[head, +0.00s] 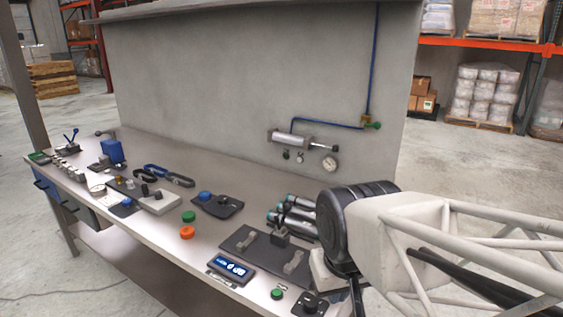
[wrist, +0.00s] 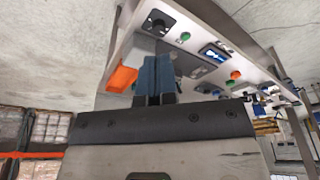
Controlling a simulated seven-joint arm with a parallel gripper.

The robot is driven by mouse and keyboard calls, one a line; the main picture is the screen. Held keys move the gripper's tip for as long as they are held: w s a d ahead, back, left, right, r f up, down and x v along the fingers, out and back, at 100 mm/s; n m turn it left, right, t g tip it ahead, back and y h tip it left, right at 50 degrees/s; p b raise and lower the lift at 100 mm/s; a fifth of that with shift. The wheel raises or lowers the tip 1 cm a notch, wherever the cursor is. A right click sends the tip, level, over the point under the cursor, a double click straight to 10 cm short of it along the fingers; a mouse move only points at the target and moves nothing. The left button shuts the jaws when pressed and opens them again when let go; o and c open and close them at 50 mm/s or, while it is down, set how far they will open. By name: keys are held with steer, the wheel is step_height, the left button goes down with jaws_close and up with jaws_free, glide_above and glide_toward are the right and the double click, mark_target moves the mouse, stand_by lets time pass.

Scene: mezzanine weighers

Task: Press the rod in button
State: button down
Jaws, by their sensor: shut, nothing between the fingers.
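A grey pneumatic cylinder (head: 290,138) is mounted on the upright back panel, its rod end pointing right. Two small buttons sit just below it: a green one (head: 286,155) and a dark one (head: 300,157). No label is readable, so I cannot tell which is the rod in button. In the wrist view my gripper (wrist: 153,60) has two blue fingers shut together with nothing between them. It points towards the bench's front edge, apart from the panel buttons. In the head view my own arm at the right hides the gripper.
The bench holds a blue-lit display (head: 232,268), a green button (head: 277,294), a black knob box (head: 310,304), an orange button (head: 187,232) and silver cylinders (head: 297,216). A round gauge (head: 329,163) hangs right of the panel buttons. An orange bin (wrist: 123,78) shows beside the fingers.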

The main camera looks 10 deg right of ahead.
mark_target(300, 160)
steer(key=shift+w, duration=0.1)
steer(key=w+d+r+m+t, duration=0.1)
steer(key=w+d+t, duration=0.15)
steer(key=w, duration=1.95)
steer(key=w+d+m+t, duration=0.1)
steer(key=w+d+t, duration=0.15)
steer(key=w, duration=1.95)
steer(key=w+d+f+t, duration=0.1)
steer(key=w+d+f, duration=0.1)
steer(key=w+f, duration=0.4)
steer(key=w+d+f+m+t+h, duration=0.1)
steer(key=w+f, duration=0.6)
steer(key=w, duration=1)
steer(key=w+d+f+m+t, duration=0.1)
steer(key=w+d+f+t, duration=0.1)
steer(key=w+d+f, duration=0.2)
steer(key=shift+w+d+f+t, duration=0.15)
steer(key=shift+w+f, duration=0.4)
steer(key=shift+w, duration=0.85)
steer(key=shift+w+d+f+t, duration=0.1)
steer(key=shift+w+f, duration=0.4)
steer(key=shift+w, duration=0.95)
steer(key=shift+w+d+f+t, duration=0.15)
steer(key=shift+w+f, duration=0.4)
steer(key=shift+w, duration=0.85)
steer(key=shift+w+d, duration=3)
steer(key=shift+w, duration=0.1)
